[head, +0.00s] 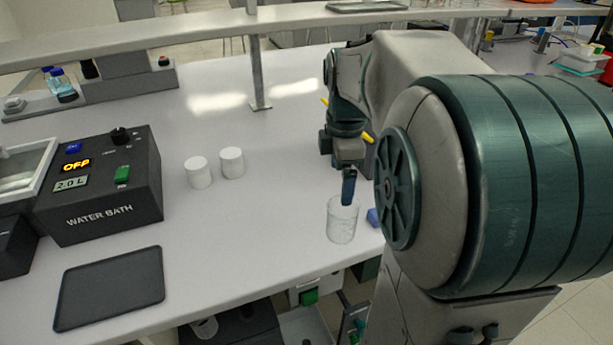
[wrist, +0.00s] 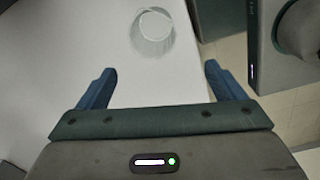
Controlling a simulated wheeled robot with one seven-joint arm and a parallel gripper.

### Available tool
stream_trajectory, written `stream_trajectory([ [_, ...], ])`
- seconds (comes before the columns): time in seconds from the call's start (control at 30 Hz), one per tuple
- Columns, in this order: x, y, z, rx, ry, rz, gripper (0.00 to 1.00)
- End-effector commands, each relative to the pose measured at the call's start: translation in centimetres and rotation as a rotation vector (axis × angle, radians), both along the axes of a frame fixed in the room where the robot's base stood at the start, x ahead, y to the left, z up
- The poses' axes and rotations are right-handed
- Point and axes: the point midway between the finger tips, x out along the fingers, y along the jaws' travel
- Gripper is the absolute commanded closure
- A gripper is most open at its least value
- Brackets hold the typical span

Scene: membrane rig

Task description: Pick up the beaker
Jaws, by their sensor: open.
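The beaker (head: 342,222) is a clear glass vessel standing upright near the front edge of the white bench. It also shows in the wrist view (wrist: 153,32), seen from above, beyond the fingertips and roughly centred between them. My gripper (head: 348,188) is just above and behind the beaker in the head view, with a dark blue finger close to its rim. In the wrist view my gripper (wrist: 160,80) has its two blue fingers spread wide with nothing between them. I cannot tell whether a finger touches the rim.
A blue object (head: 374,217) lies right of the beaker, partly hidden by my arm. Two white cylinders (head: 215,167) stand to the left. A water bath (head: 105,185) and a dark tray (head: 110,287) are further left. The bench between is clear. A shelf post (head: 258,70) rises behind.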

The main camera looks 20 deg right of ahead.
Motion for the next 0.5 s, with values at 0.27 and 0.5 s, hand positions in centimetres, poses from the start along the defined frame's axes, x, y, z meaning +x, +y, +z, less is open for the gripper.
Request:
stream_trajectory([
  [0.27, 1.3, -2.2, 0.6, 0.017, 0.029, 0.211, 0.11],
  [0.5, 1.3, -2.2, -3.4, 0.020, 0.035, 0.225, 0.11],
])
